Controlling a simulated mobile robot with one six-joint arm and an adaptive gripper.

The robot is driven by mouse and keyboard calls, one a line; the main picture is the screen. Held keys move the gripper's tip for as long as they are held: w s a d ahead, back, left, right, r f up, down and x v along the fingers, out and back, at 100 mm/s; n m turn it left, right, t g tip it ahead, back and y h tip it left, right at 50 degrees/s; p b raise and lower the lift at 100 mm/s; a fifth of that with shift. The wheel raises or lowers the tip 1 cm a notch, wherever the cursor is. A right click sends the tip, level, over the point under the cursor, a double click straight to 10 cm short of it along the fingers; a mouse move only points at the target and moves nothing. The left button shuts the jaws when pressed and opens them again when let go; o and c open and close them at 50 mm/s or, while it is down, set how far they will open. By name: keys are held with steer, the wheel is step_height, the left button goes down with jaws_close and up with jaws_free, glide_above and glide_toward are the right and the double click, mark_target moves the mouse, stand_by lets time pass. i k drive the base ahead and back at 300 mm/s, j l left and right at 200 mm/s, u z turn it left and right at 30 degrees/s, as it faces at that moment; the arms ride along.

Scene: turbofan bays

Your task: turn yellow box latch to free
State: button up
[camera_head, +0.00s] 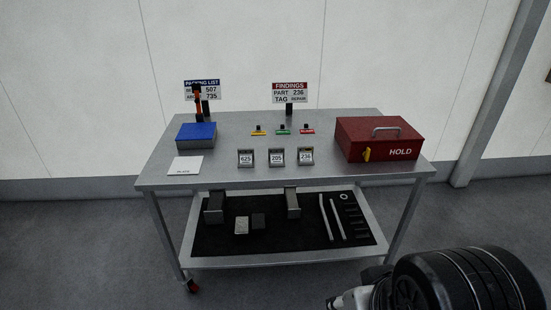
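The red box (350,135) stands closed at the right end of the bench top, with a grey handle on its lid and HOLD in white on its front. The yellow latch (366,154) is on the left part of that front and looks roughly upright, slightly tilted. Part of my arm, black and ribbed with a silver and dark end (360,297), shows at the lower right, in front of the bench and well apart from the box. No fingertips can be made out there, so opening and grip are unclear.
The metal bench (225,175) holds a blue box (196,134), a white card (185,166), small colored tags, numbered grey tags and two signs. The lower shelf (290,259) carries tools and blocks on a dark mat. Floor is clear left of the bench.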

mark_target(366, 154)
steer(key=i, duration=1)
